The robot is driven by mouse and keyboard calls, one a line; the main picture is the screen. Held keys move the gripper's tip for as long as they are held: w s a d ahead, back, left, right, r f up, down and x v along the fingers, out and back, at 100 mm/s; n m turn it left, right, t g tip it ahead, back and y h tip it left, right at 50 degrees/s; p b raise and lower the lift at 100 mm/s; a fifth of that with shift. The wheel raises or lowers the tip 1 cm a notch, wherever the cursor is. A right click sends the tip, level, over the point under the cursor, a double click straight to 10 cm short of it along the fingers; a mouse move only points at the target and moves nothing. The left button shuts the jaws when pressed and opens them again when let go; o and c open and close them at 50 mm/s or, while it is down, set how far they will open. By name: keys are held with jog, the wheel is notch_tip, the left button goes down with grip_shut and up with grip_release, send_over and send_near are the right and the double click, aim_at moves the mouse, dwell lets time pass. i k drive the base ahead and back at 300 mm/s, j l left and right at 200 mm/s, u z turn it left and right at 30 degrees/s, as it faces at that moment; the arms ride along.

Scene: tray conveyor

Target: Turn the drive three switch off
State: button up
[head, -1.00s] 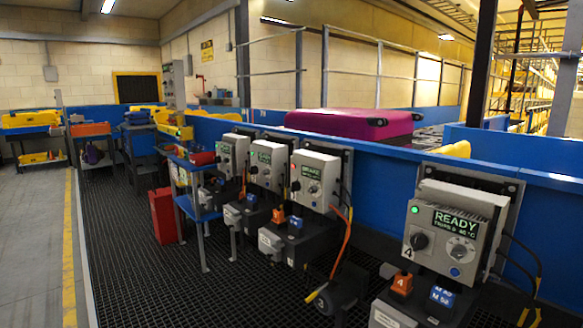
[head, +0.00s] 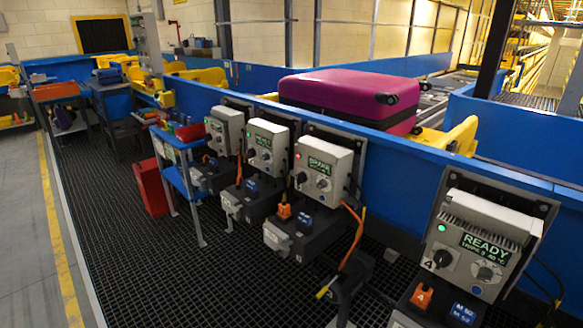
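Several grey drive boxes hang in a row on the blue conveyor side wall. The third box from the left (head: 330,158) has a red light and a green display whose text is too small to read surely. A dark rotary switch (head: 302,178) sits at its lower left, with another knob beside it; the switch position is not clear. An orange cable hangs at its right side. The nearest box (head: 482,240) is marked 4, with a green light and the word READY. The second box (head: 268,145) shows a green light. My gripper is not in view.
A magenta suitcase (head: 345,98) lies on the conveyor behind the boxes. Motor units (head: 297,235) jut out below them. A blue stand (head: 178,165) and a red container (head: 152,187) stand farther left. The dark grating floor (head: 160,260) in front is open.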

aim_at(301, 177)
jog(key=i+j+z, duration=0.1)
jog(key=i+j, duration=0.65)
jog(key=j, duration=0.15)
jog(key=i+j+z, duration=0.15)
jog(key=i+j, duration=0.5)
jog(key=j, duration=0.35)
jog(key=i+l+z, duration=0.05)
